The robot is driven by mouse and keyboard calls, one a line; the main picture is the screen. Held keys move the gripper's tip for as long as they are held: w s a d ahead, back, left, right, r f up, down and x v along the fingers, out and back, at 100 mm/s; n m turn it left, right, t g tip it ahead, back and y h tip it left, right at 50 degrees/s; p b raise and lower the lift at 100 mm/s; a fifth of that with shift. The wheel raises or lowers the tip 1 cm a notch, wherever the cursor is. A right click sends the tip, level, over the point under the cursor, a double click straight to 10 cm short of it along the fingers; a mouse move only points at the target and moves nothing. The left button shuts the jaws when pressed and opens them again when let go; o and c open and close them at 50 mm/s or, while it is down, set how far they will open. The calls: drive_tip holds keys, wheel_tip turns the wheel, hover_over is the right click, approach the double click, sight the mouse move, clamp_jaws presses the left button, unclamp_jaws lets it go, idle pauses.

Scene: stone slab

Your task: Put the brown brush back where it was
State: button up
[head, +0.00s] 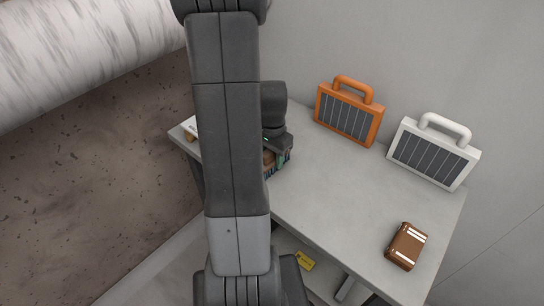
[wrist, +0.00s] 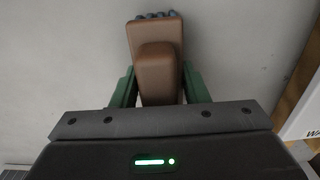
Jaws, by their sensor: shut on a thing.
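The brown brush (wrist: 156,72) is between the green fingers of my gripper (wrist: 158,88) in the wrist view. Its brown back and raised grip face the camera, and dark bristle tips show at the far edge. In the head view, my gripper (head: 280,158) is over the left part of the grey slab table (head: 335,195), with a bit of the brush (head: 269,160) showing beside the fingers. My arm hides most of the brush there. I cannot tell whether the bristles touch the table.
An orange case (head: 347,114) and a white case (head: 432,155) stand along the back edge. A brown box with white stripes (head: 407,246) lies at the front right. A white object (head: 188,126) at the left end is partly hidden by my arm. The table's middle is clear.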

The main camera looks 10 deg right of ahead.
drive_tip(key=o, duration=0.9)
drive_tip(key=shift+c, duration=0.2)
wheel_tip(320, 180, up, 12)
drive_tip(key=shift+r+p, duration=0.1)
drive_tip(key=shift+p, duration=0.3)
